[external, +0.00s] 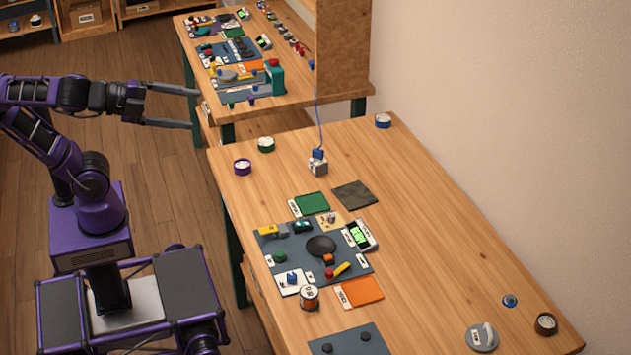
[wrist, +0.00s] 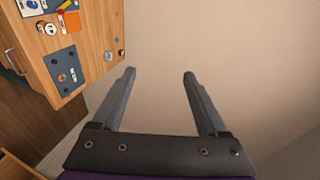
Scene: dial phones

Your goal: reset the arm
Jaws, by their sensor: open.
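My arm stands at the left of the external view, on its purple and black base. My gripper (external: 190,108) is open and empty, with its fingers pointing right, left of the tables and near the far workbench's left edge in the picture. In the wrist view my gripper (wrist: 158,75) shows two grey fingers spread apart with nothing between them. Behind them is plain beige surface. The gripper touches nothing that I can see.
A wooden table (external: 440,230) holds a dark blue mat (external: 285,240) with small parts, a green pad (external: 311,203) and an orange pad (external: 362,291). A second workbench (external: 215,113) stands behind it. Open wooden floor (external: 150,180) lies between my arm and the tables.

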